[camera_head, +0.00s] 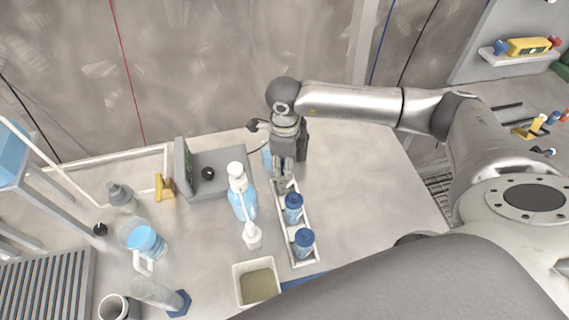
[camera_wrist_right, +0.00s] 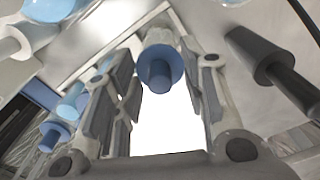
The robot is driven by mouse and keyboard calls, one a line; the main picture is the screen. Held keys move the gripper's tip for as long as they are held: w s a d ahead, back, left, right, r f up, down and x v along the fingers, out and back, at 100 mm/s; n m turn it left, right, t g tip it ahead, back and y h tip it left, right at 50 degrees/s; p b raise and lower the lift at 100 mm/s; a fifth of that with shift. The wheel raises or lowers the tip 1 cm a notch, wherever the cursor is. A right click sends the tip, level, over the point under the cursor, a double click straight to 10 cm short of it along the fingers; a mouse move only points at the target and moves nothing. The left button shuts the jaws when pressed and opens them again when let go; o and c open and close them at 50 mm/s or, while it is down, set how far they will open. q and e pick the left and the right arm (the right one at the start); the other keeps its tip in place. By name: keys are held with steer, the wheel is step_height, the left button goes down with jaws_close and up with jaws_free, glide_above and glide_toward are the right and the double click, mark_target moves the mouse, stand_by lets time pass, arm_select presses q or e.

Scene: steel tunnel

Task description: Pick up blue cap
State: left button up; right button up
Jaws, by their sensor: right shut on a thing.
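A blue cap (camera_wrist_right: 160,72) shows between the fingers of my right gripper (camera_wrist_right: 158,85) in the wrist view. That gripper (camera_head: 284,184) is shut on the cap, above the far end of a narrow white rack (camera_head: 313,247) in the head view. The gripper hides the cap there, and I cannot tell whether it is still on its tube. Two other blue-capped tubes stand in the rack, a middle one (camera_head: 293,203) and a near one (camera_head: 304,239). My left gripper is not in view.
A white-topped wash bottle (camera_head: 242,195) stands just left of the rack. A square tub (camera_head: 258,284) is in front, a beaker of blue liquid (camera_head: 146,240) and a grey instrument (camera_head: 213,176) are further left. The table right of the rack (camera_head: 370,200) is clear.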

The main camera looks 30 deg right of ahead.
steer(key=shift+r, duration=0.25)
step_height(320, 180, up, 2)
steer(key=shift+s+r+b, duration=0.1)
steer(key=shift+r+b, duration=0.05)
steer(key=shift+b, duration=0.85)
steer(key=s+a+r+b, duration=0.2)
steer(key=s+r, duration=0.2)
steer(key=r, duration=0.1)
steer(key=shift+s+a+r, duration=0.15)
steer(key=shift+a+r, duration=0.05)
steer(key=shift+r, duration=0.15)
steer(key=s+a+r, duration=0.1)
steer(key=s, duration=0.1)
steer(key=s+a+r+b, duration=0.1)
steer(key=s, duration=0.2)
steer(key=s+a+r+b, duration=0.1)
steer(key=s+a+r, duration=0.1)
steer(key=s, duration=0.1)
